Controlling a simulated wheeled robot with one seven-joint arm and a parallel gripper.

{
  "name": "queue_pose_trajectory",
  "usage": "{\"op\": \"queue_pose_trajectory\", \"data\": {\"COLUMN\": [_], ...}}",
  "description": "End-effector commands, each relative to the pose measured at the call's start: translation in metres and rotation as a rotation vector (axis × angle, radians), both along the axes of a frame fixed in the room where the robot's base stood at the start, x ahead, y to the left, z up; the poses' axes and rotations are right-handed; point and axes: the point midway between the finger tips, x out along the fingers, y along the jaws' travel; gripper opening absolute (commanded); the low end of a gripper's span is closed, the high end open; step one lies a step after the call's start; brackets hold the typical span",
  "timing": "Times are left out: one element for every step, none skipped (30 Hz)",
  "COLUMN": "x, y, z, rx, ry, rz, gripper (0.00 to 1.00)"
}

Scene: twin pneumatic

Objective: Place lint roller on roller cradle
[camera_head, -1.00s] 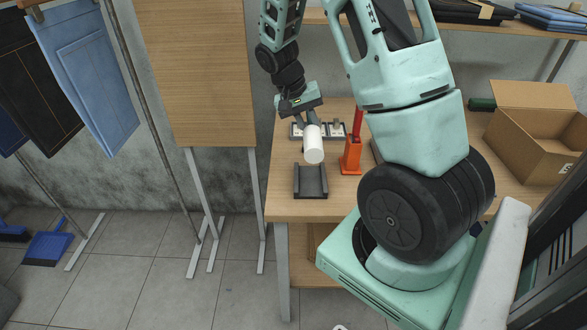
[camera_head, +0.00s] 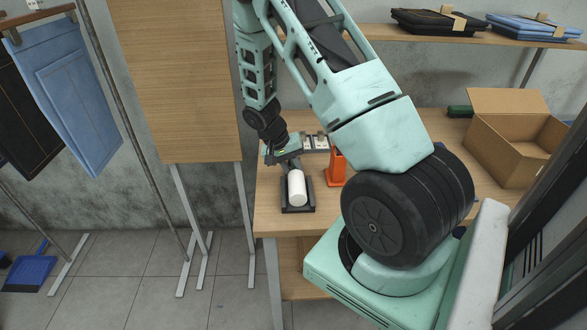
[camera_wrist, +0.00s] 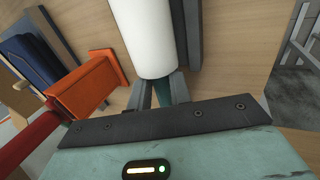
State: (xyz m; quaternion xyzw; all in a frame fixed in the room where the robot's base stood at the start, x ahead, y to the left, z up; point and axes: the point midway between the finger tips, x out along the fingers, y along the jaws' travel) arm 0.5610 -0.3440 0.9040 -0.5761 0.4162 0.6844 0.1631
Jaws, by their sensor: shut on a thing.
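The lint roller shows as a white cylinder (camera_head: 298,188) at the front left of the wooden table, with its white end at the top of the wrist view (camera_wrist: 147,40). My gripper (camera_head: 291,164) is at the roller's far end and shut on it; its fingers (camera_wrist: 160,92) show below the white cylinder in the wrist view. The dark roller cradle (camera_head: 298,209) lies on the table directly under the roller in the head view. The roller appears lined up with the cradle's channel. I cannot tell whether it touches the cradle floor.
An orange holder (camera_head: 336,168) stands right of the cradle, with a red handle (camera_wrist: 30,142) near it in the wrist view. A grey rack (camera_head: 315,143) lies behind. An open cardboard box (camera_head: 500,150) is at the table's right. The table's left edge is close to the cradle.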

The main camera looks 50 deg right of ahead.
Motion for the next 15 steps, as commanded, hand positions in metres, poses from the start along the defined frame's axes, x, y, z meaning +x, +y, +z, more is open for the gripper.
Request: {"op": "queue_pose_trajectory", "data": {"x": [0.0,-0.0001,-0.0002,-0.0002,-0.0002,-0.0002,-0.0002,-0.0001,-0.0002,-0.0001,-0.0001,0.0001,0.0002,0.0003,0.0003], "y": [0.0,-0.0001,0.0,-0.0001,-0.0001,-0.0002,-0.0002,-0.0002,-0.0001,0.0,0.0002,0.0003,0.0004,0.0004,0.0006], "z": [0.0001,-0.0004,-0.0017,-0.0028,-0.0039,-0.0035,-0.0029,-0.0028,-0.0028,-0.0029,-0.003,-0.003,-0.0031,-0.003,-0.0031], "rx": [0.0,0.0,-0.001,-0.001,0.0,0.0,0.0,0.0,0.0,0.0,0.0,0.0,0.001,0.001,0.001], "ry": [0.0,0.0,0.001,0.001,0.001,0.0,0.0,0.0,0.0,0.0,0.0,0.0,-0.001,-0.001,-0.001], "rz": [0.0,0.0,0.0,0.0,0.001,0.001,0.001,0.001,0.001,0.001,0.001,0.001,0.001,0.001,0.001], "gripper": [0.0,0.0,0.0,0.0,0.0,0.25,0.34,0.42,0.42,0.42,0.42,0.42,0.42,0.42,0.42]}}
